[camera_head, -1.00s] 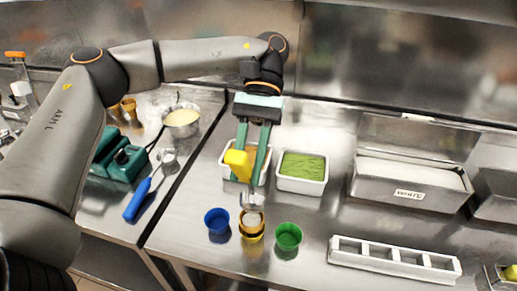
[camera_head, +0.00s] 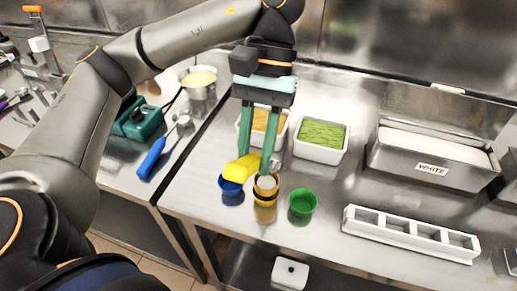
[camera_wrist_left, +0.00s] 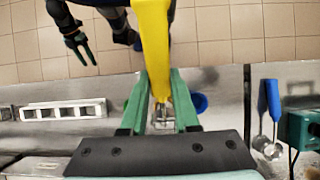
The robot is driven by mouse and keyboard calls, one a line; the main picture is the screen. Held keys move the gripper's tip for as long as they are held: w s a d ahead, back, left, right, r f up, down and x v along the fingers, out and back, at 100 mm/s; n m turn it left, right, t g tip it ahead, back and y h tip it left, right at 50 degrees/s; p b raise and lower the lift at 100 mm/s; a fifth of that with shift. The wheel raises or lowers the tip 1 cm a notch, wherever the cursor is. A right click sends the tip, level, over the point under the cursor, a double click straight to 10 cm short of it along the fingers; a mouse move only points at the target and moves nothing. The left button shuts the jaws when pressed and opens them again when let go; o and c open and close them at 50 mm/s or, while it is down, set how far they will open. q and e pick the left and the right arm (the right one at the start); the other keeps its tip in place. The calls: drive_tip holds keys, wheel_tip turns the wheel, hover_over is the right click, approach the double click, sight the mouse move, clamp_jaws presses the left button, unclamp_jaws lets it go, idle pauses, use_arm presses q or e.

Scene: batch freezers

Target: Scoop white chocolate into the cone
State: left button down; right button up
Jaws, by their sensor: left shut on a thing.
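My left gripper (camera_head: 256,165) is shut on the yellow handle (camera_head: 241,168) of a scoop and hangs over the front of the counter. The metal scoop head (camera_head: 268,182) is at the mouth of an orange-yellow cup (camera_head: 265,201); whether it touches the rim is unclear. The cone is not clearly distinguishable at that cup. The scoop handle also shows in the left wrist view (camera_wrist_left: 152,45). A grey bin labelled WHITE (camera_head: 425,167) with pale contents stands at the right. My right gripper (camera_wrist_left: 80,47) shows in the left wrist view, its fingers apart and empty.
A blue cup (camera_head: 231,192) and a green cup (camera_head: 302,206) flank the orange-yellow one. Behind are a tub of green contents (camera_head: 321,156) and an orange one (camera_head: 262,122). A white holder (camera_head: 410,234) lies front right. A blue-handled scoop (camera_head: 153,158) lies left.

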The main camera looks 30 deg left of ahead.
use_arm(q)
drive_tip(key=shift+s+d+f+t+y+b, duration=0.1)
drive_tip(key=shift+s+f+t+y+b, duration=0.2)
drive_tip(key=shift+s+f+t+b, duration=0.5)
drive_tip(key=s+f+t+b, duration=0.1)
drive_tip(key=t+b, duration=0.1)
drive_tip(key=s+f+t+y+b, duration=0.1)
drive_tip(key=t+b, duration=0.1)
drive_tip(key=b, duration=0.1)
drive_tip(key=s+d+f+t+b, duration=0.1)
drive_tip(key=s+t+b, duration=0.1)
drive_tip(key=b, duration=0.1)
drive_tip(key=shift+s+f+t+y, duration=0.1)
drive_tip(key=shift+f+t+y, duration=0.2)
drive_tip(key=shift+f+t, duration=0.1)
use_arm(e)
wheel_tip(320, 180, down, 9)
drive_tip(key=a, duration=0.1)
drive_tip(key=shift+w+a+f+y, duration=0.15)
drive_tip(key=shift+w+a+y, duration=0.15)
drive_tip(key=shift+w+a, duration=0.05)
drive_tip(key=shift+w+a+r, duration=0.1)
drive_tip(key=shift+w+r, duration=0.15)
